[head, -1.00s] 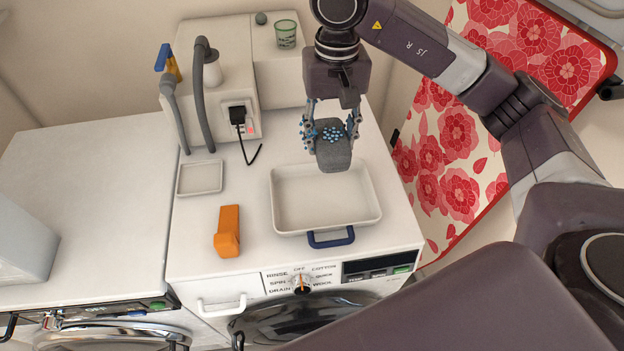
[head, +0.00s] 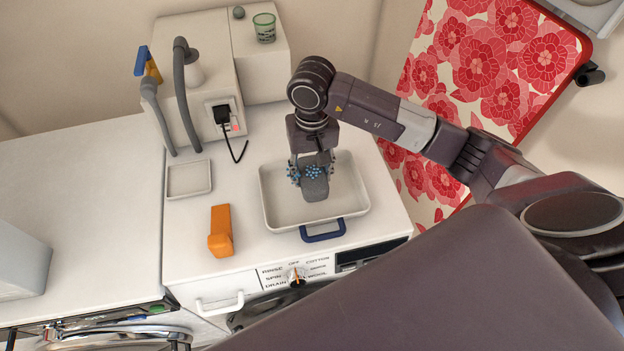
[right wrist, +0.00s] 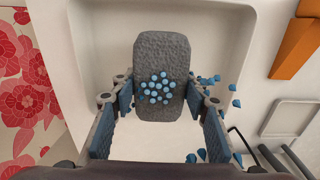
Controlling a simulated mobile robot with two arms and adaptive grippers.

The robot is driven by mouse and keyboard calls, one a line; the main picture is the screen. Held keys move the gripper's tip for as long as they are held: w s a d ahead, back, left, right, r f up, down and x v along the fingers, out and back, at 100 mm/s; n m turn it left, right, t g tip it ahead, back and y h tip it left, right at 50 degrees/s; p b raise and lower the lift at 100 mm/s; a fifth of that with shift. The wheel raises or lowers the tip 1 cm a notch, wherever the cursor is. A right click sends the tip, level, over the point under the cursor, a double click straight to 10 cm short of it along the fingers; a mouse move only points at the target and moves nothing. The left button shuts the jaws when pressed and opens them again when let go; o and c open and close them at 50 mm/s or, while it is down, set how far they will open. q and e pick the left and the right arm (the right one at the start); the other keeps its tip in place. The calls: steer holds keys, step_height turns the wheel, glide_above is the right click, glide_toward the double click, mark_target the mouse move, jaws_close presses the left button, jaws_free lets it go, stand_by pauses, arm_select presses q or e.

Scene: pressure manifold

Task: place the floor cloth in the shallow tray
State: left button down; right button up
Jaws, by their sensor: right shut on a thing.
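The floor cloth (head: 315,190) is a grey, rough-textured, folded pad with a patch of small blue dots. My right gripper (head: 311,172) is shut on it and points down over the large white shallow tray (head: 275,213) with a dark blue handle. The cloth is over the inside of the tray; whether it touches the tray floor I cannot tell. In the right wrist view the cloth (right wrist: 163,62) lies between the fingers, with the tray's pale floor (right wrist: 110,50) around it. My left gripper is not in view.
An orange object (head: 221,232) and a small square dish (head: 188,179) stand left of the tray on the washer top. A white appliance (head: 200,95) with grey hoses and a black plug stands behind. A floral board (head: 500,70) is at right. The left machine top (head: 80,190) is mostly clear.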

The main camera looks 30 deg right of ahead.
mark_target(312, 185)
steer(key=shift+f, duration=0.3)
step_height(312, 185, down, 4)
steer(key=shift+r+p, duration=0.15)
steer(key=shift+p, duration=0.35)
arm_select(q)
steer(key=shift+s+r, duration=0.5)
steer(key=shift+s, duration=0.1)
arm_select(e)
steer(key=shift+f, duration=0.25)
steer(key=o, duration=1)
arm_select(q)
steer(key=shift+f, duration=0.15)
arm_select(e)
steer(key=shift+r, duration=0.1)
